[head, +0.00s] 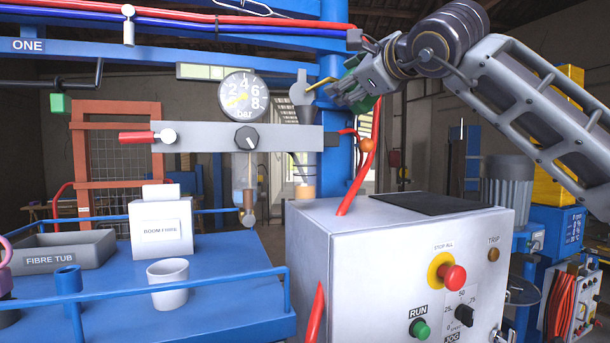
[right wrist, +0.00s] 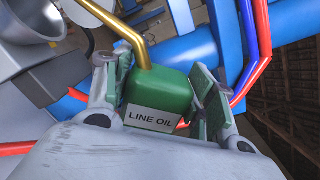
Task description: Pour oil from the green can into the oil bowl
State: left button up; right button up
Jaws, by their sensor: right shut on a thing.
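My right gripper (head: 362,92) comes in from the upper right and is shut on the green can (right wrist: 160,92). In the right wrist view the can sits between the fingers and its label reads LINE OIL. In the head view the fingers hide most of the can. Its thin brass spout (head: 319,84) points left, its end close beside the rim of a grey funnel-shaped cup (head: 301,92), which looks like the oil bowl. A grey metal bowl also shows in the right wrist view (right wrist: 30,20). I see no oil stream. My left gripper is out of view.
A pressure gauge (head: 243,95) and a grey bar with a black knob (head: 246,139) stand left of the cup. Below is a control box (head: 400,260). A blue table (head: 230,275) carries a white cup (head: 168,284), a BOOM FIBRE box (head: 161,228) and a FIBRE TUB (head: 62,248).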

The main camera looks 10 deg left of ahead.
jog(key=shift+s+a+r+n+p, duration=0.1)
jog(key=shift+r+n+p, duration=0.4)
jog(key=shift+r+n, duration=0.1)
jog(key=shift+f, duration=0.15)
dwell(2.3)
